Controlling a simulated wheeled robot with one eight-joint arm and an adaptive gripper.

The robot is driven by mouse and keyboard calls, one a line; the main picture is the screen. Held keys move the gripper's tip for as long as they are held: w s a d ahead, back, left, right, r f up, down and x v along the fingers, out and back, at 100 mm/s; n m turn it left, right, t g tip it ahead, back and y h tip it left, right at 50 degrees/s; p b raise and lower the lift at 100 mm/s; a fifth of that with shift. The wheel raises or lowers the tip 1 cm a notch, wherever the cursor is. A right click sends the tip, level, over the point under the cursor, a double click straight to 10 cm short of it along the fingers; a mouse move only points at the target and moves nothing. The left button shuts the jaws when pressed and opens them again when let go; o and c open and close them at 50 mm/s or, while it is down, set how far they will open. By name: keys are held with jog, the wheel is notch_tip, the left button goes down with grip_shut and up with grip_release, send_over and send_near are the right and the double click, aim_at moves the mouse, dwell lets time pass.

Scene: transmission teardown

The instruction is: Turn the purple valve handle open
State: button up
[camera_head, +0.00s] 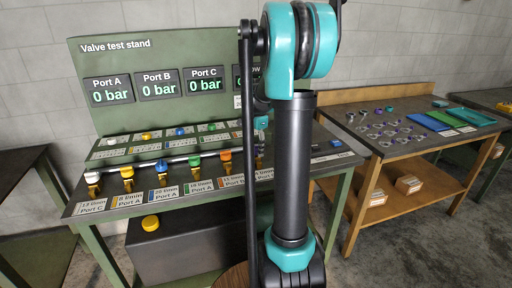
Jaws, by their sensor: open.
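The valve test stand (105,58) is green, with a row of valves along a pipe on its bench. White (91,177), yellow (127,171), blue (161,166), green (193,161) and orange (226,156) handles show from left to right. The purple handle cannot be made out; my arm covers the bench just right of the orange one. My arm stands upright in front of the right part of the stand. A small teal and dark part of it shows behind the links, but my gripper's fingers cannot be seen.
Displays for Port A (109,90), Port B (157,85) and Port C (203,80) read 0 bar. A dark tank with a yellow cap (150,223) sits under the bench. A wooden table (350,112) with small parts and coloured mats stands right. Other tables flank both sides.

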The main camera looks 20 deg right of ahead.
jog(key=c, duration=1.2)
jog(key=shift+o, duration=0.2)
jog(key=shift+n, duration=0.3)
jog(key=n, duration=0.4)
jog(key=shift+n, duration=0.3)
jog(key=n, duration=0.4)
jog(key=shift+w+d, duration=0.1)
jog(key=n, duration=0.4)
jog(key=shift+n+g+y, duration=0.3)
jog(key=shift+n, duration=0.1)
jog(key=shift+w+n, duration=0.1)
jog(key=shift+n, duration=1.8)
